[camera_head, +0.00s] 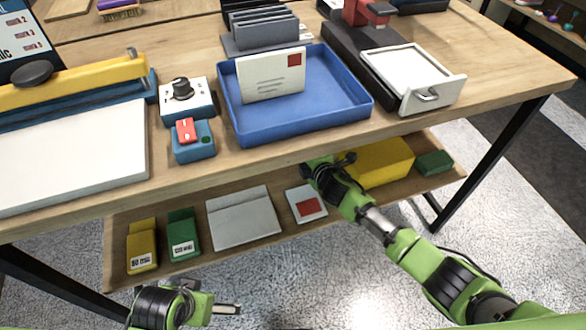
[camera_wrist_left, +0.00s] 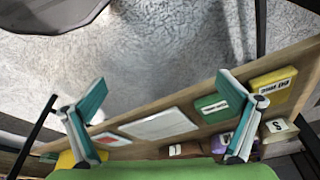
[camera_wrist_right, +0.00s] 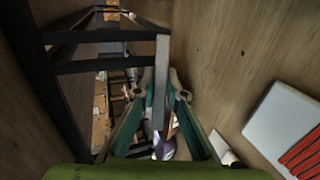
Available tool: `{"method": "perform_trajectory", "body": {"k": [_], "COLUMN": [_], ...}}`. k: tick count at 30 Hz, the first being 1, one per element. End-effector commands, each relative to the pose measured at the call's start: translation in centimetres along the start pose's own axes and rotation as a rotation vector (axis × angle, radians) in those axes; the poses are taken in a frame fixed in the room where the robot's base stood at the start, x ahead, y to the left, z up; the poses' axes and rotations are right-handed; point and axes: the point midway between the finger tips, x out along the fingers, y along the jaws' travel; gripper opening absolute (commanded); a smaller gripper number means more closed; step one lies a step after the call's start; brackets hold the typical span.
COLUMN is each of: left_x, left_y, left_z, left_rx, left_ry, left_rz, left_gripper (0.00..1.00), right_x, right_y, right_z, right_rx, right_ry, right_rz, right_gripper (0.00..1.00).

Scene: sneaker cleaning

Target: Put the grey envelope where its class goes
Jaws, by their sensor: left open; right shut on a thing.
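A flat grey envelope (camera_head: 242,222) with a folded flap lies on the lower shelf in the head view. It also shows in the left wrist view (camera_wrist_left: 158,125). My right gripper (camera_head: 318,166) reaches in under the tabletop's front edge, above the shelf. In the right wrist view its fingers (camera_wrist_right: 161,95) are closed around a thin grey flat thing (camera_wrist_right: 161,70), seen edge-on; I cannot tell whether it is another envelope. My left gripper (camera_head: 232,309) is low in front of the shelf. In the left wrist view it (camera_wrist_left: 158,95) is open and empty.
On the shelf (camera_head: 195,265) lie a yellow pack (camera_head: 141,244), a green pack (camera_head: 183,233), a white card with a red square (camera_head: 306,203), a yellow box (camera_head: 382,162) and a green box (camera_head: 434,162). A blue tray (camera_head: 340,100) on the tabletop holds a white envelope (camera_head: 270,75).

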Motion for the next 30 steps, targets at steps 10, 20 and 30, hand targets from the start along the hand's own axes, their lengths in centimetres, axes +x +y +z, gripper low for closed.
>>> {"method": "perform_trajectory", "body": {"k": [10, 20, 30], "left_x": [-3.6, -3.1, -3.6], "left_y": [-0.1, 0.2, 0.9], "left_z": [-0.1, -3.6, -8.8], "left_rx": [-0.002, 0.003, 0.010], "left_ry": [0.032, 0.179, 0.387], "left_rz": [-0.004, 0.002, 0.013], "left_gripper": [1.00, 1.00, 1.00], "right_x": [0.9, 1.5, 1.8], "right_y": [-2.4, -3.8, -4.7], "right_z": [0.0, 0.0, 0.0], "right_rx": [0.000, 0.000, 0.000], "right_ry": [0.000, 0.000, 0.000], "right_rz": [0.000, 0.001, 0.001], "right_gripper": [0.00, 0.00, 0.00]}}
